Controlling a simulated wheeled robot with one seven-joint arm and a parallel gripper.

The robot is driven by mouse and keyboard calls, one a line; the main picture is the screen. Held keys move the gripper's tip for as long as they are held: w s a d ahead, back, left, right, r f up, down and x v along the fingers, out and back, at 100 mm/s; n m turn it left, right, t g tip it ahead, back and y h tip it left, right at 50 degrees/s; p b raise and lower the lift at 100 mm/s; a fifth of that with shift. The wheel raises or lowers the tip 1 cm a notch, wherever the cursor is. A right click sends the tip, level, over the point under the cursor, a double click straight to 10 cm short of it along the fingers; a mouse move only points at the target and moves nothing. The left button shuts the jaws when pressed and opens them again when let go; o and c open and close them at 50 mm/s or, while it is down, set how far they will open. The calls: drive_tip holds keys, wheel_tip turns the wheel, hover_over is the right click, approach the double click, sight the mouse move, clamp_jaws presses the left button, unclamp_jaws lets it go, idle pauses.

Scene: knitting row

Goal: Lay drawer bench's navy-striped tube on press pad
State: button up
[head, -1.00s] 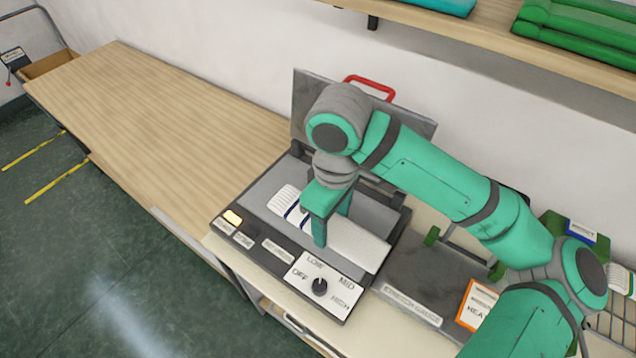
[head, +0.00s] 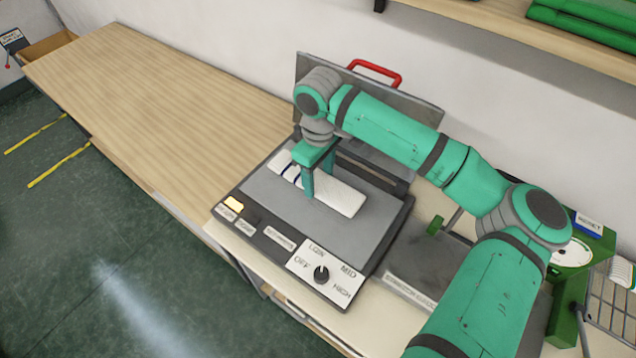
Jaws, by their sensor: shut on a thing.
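The navy-striped tube (head: 338,192) is a white knitted roll with navy bands near its left end. It lies lengthwise over the grey press pad (head: 275,210), toward the pad's back edge. My gripper (head: 306,180) reaches down from above and is shut on the tube near its striped end. Part of the tube is hidden behind the fingers. Whether the tube touches the pad or hangs just above it I cannot tell. The press lid with its red handle (head: 376,72) stands raised behind the pad.
A dial panel (head: 321,272) marked OFF, LOW, MID and HIGH is at the press's front. A dark stretch gauge (head: 425,255) sits to the right, partly behind my arm. A green device with a white dial (head: 572,253) stands farther right. The long wooden bench (head: 160,110) at left is bare.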

sight(318, 178)
drive_tip(key=f, duration=0.1)
drive_tip(key=w+f, duration=0.1)
drive_tip(key=f, duration=0.1)
drive_tip(key=shift+a+f, duration=0.1)
drive_tip(key=shift+f, duration=0.5)
drive_tip(key=shift+f, duration=0.2)
drive_tip(key=o, duration=1)
wheel_tip(318, 178, up, 12)
drive_tip(key=shift+r, duration=0.2)
